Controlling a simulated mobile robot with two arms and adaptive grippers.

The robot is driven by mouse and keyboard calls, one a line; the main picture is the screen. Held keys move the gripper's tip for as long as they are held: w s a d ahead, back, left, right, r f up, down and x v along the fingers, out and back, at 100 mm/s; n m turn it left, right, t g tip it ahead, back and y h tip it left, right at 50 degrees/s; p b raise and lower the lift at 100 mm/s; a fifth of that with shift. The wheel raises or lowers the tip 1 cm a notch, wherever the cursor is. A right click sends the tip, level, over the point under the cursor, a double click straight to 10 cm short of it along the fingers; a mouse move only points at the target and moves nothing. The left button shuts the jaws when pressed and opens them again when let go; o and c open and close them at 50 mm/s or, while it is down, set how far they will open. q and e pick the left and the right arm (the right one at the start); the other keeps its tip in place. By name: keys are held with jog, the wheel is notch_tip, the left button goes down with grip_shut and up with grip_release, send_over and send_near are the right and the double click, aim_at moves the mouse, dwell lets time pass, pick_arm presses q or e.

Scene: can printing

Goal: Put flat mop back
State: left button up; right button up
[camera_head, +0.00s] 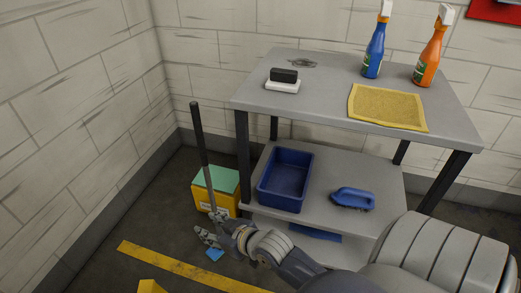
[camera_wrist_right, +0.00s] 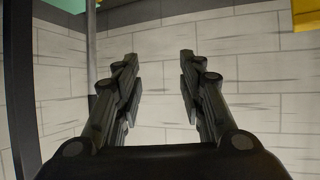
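The flat mop's handle (camera_head: 200,140) is dark and stands upright, tilted slightly, in front of the yellow box left of the table. A small blue piece (camera_head: 215,255) shows on the floor below my right gripper; I cannot tell if it is the mop's head. My right gripper (camera_head: 207,227) is near the lower part of the handle, which it partly hides. In the wrist view the right gripper's fingers (camera_wrist_right: 158,68) are apart with only wall between them. A thin pole (camera_wrist_right: 91,40) shows left of the fingers, possibly the mop handle. My left gripper is not in view.
A grey table (camera_head: 330,100) holds a black-and-white sponge block (camera_head: 284,80), a yellow cloth (camera_head: 388,107) and blue (camera_head: 375,50) and orange (camera_head: 429,55) spray bottles. Its lower shelf holds a blue tub (camera_head: 286,205) and blue brush (camera_head: 352,198). A yellow box (camera_head: 207,197) stands by the wall.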

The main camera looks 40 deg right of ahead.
jog(key=s+a+f+g+h, duration=0.1)
jog(key=s+g, duration=0.7)
jog(key=s, duration=1.3)
jog(key=shift+s+f+h, duration=0.35)
jog(key=shift+f+h, duration=0.25)
jog(key=shift+f, duration=0.25)
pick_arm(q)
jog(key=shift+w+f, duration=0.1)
pick_arm(e)
jog(key=shift+w+a+f, duration=0.1)
